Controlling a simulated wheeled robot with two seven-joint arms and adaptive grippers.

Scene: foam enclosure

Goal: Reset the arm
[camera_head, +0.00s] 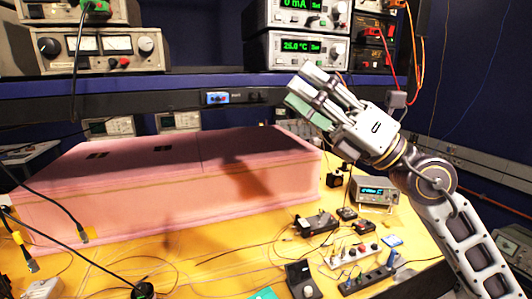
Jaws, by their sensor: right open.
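My right gripper (312,97) is raised at the upper middle, in front of the shelf edge and above the back right part of the pink foam enclosure. Its fingers point up and left, are apart, and hold nothing that I can see. My right arm (432,180) comes in from the lower right and bends at the elbow joint. The pink foam enclosure (150,205) is a long closed box on the yellow bench, with small dark slots in its top. My left gripper is not in view.
On the yellow bench (220,255) stand small electronic boxes (316,223), a meter (374,191) and a terminal board (350,254), with loose cables around. A shelf above carries a power supply (298,50) and an analog meter unit (98,48). Cables hang at right.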

